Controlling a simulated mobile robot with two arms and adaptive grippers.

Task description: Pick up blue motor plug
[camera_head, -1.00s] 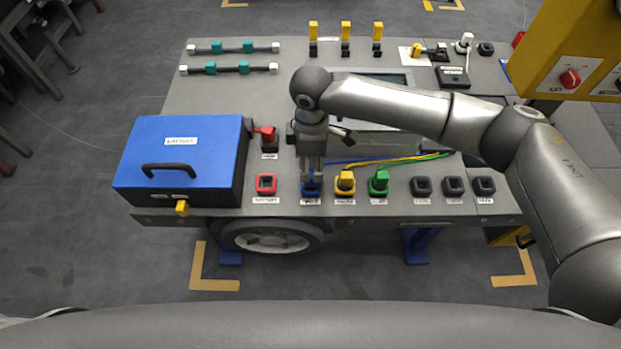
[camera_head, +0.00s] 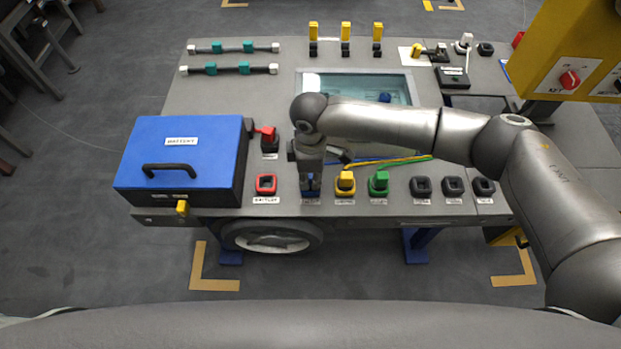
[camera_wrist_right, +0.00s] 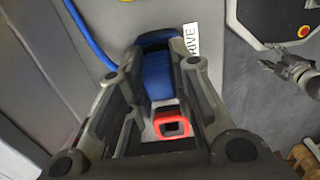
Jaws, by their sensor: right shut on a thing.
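The blue motor plug (camera_wrist_right: 157,76) stands in its socket at the front of the chassis top, between the red-rimmed socket (camera_head: 266,184) and the yellow plug (camera_head: 345,182). My right gripper (camera_head: 311,190) points down and is shut on the blue plug, which is mostly hidden in the head view. In the right wrist view the plug is between the two fingers, with a blue cable (camera_wrist_right: 88,35) beside it. A grey gripper, apparently my left (camera_wrist_right: 272,56), shows at the right edge of that view; its jaw state is unclear.
A blue battery box (camera_head: 180,160) stands to the left. A green plug (camera_head: 379,183) and several empty black sockets (camera_head: 453,186) are to the right. Yellow and green cables run just behind the gripper. A yellow control box (camera_head: 570,50) hangs at the upper right.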

